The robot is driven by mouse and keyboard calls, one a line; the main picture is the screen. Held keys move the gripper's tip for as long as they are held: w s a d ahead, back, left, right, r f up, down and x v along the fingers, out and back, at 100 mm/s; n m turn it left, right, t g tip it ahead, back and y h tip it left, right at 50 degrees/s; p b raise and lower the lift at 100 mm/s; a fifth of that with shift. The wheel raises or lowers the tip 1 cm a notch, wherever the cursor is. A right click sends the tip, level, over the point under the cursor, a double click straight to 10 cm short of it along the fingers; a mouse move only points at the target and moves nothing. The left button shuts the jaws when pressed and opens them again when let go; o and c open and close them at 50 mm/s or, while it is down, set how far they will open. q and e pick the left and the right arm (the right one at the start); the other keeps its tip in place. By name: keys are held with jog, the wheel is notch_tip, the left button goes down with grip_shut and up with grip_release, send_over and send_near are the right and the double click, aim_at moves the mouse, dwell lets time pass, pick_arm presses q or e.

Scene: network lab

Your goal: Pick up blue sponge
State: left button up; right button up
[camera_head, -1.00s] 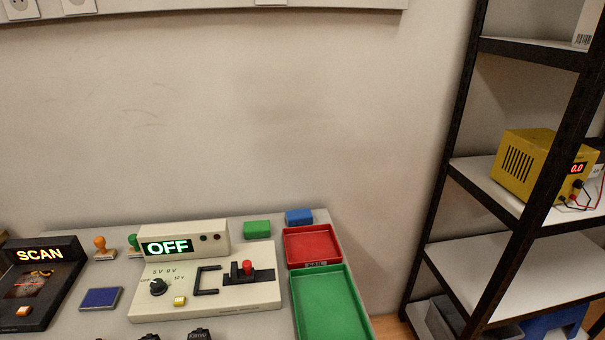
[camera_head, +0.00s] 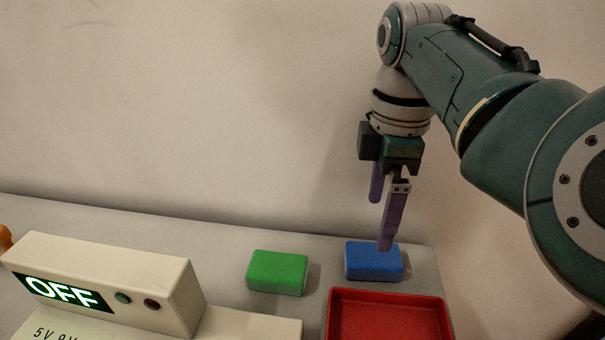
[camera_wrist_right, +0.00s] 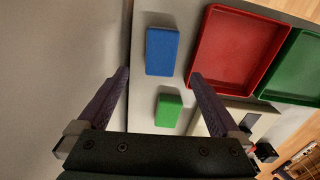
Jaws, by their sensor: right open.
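The blue sponge (camera_head: 373,262) lies flat on the table near its back right corner, behind the red tray. It also shows in the right wrist view (camera_wrist_right: 162,51), ahead of the fingers and between their lines. My right gripper (camera_head: 381,222) points down with its purple fingers open and empty. In the head view one fingertip overlaps the sponge's back edge; the wrist view (camera_wrist_right: 158,76) shows the sponge apart from both fingers. My left gripper is not in view.
A green sponge (camera_head: 277,272) lies to the left of the blue one. The red tray (camera_head: 388,294) stands in front, with a green tray (camera_wrist_right: 296,68) beside it. A beige device reading OFF (camera_head: 105,275) stands at the left. The wall rises behind the table.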

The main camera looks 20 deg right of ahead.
aim_at(374, 254)
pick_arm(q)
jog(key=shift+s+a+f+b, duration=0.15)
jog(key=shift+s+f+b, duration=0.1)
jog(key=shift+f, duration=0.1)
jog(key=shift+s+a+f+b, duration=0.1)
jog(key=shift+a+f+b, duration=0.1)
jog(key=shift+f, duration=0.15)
pick_arm(e)
jog(key=f, duration=0.3)
jog(key=shift+s+a+f, duration=0.2)
jog(key=shift+s, duration=0.1)
pick_arm(q)
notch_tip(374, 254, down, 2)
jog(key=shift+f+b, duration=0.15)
jog(key=shift+b, duration=1.05)
pick_arm(e)
jog(key=f, duration=0.4)
jog(key=shift+d+f, duration=0.3)
jog(key=shift+f, duration=0.1)
jog(key=shift+w, duration=0.1)
jog(key=shift+c, duration=0.5)
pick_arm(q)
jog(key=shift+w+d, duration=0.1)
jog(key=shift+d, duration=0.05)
pick_arm(e)
jog(key=c, duration=1.3)
jog(key=shift+o, duration=0.2)
